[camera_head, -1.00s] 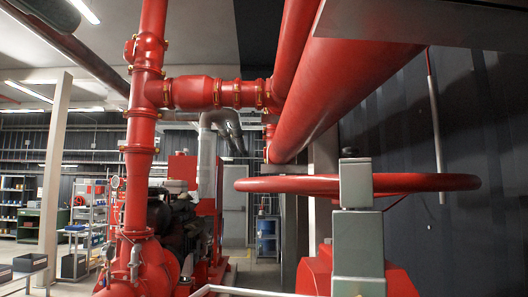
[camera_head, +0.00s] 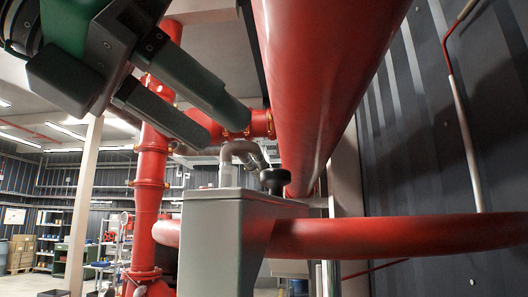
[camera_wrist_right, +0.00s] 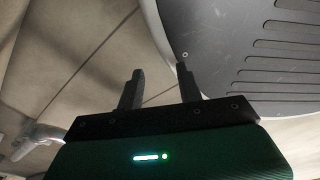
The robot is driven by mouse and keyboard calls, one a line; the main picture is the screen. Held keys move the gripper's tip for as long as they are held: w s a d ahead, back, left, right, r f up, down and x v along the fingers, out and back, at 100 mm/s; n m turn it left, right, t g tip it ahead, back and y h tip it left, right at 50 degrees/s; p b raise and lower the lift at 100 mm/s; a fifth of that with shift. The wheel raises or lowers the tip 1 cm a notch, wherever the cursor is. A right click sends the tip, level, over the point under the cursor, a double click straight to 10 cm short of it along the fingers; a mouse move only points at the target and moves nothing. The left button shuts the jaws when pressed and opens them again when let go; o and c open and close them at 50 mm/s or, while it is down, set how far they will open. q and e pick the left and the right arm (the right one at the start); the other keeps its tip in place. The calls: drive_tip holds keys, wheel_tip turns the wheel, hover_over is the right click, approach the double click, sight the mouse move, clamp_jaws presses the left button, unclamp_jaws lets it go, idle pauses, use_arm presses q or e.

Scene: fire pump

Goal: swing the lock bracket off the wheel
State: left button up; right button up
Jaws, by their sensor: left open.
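The lock bracket (camera_head: 212,240) is a grey upright block with a flat top, large in the lower middle of the head view. It sits over the rim of the red wheel (camera_head: 400,237), which passes on both sides of it. A black round knob (camera_head: 275,180) stands at the bracket's far right edge. My left gripper (camera_head: 220,130) comes in from the upper left, open and empty, with its fingers above the bracket and apart from it. My right gripper (camera_wrist_right: 159,74) shows only in the right wrist view, with its two fingers apart and nothing between them.
A thick red pipe (camera_head: 310,80) runs overhead above the wheel. A red vertical pipe (camera_head: 150,185) stands behind the bracket at left. A dark corrugated wall (camera_head: 440,130) with a thin conduit (camera_head: 462,120) closes off the right side.

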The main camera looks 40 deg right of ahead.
sight(274, 170)
use_arm(q)
drive_tip(key=p+x, duration=0.1)
drive_tip(key=x, duration=0.5)
drive_tip(key=shift+d, duration=0.2)
drive_tip(key=shift+d+f, duration=0.15)
drive_tip(key=shift+d, duration=0.05)
clamp_jaws()
use_arm(e)
drive_tip(key=shift+s+d+r, duration=0.1)
drive_tip(key=shift+s+r, duration=0.1)
drive_tip(key=shift+s, duration=0.6)
